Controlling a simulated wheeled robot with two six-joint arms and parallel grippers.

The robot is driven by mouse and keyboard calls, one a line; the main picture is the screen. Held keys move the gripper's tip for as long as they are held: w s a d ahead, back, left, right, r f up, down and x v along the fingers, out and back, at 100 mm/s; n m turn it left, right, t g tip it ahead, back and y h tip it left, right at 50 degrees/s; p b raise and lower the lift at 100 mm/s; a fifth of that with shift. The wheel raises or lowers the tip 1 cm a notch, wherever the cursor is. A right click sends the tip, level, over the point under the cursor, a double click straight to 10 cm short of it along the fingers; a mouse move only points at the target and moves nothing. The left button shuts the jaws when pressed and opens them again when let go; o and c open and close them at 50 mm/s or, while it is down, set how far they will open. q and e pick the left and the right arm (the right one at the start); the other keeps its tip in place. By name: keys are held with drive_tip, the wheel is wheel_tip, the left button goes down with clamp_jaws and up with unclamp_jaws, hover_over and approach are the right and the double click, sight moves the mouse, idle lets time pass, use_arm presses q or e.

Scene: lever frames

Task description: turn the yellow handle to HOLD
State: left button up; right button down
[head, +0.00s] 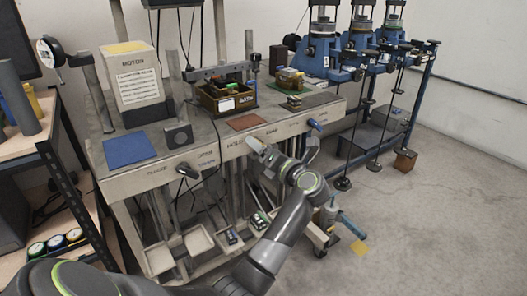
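A long grey bench (220,140) has a row of levers along its front face, with small dark lettering beside them that is too small to read surely. A black handle (187,170) is at the left and a blue handle (315,125) at the right. Between them, a pale piece (254,145) lies at the tip of my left gripper (265,153). I cannot tell whether it is the yellow handle or part of the gripper. No clearly yellow handle shows; my gripper and wrist hide part of the front there. My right gripper is out of view.
On the bench stand a grey motor housing (133,85), a brown box (226,98) and a blue mat (129,150). Blue machines (322,50) stand behind at the right. A shelf (75,195) is at the left. The floor (450,215) at the right is mostly clear.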

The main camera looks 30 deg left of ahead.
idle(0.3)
use_arm(q)
drive_tip(key=o, duration=1)
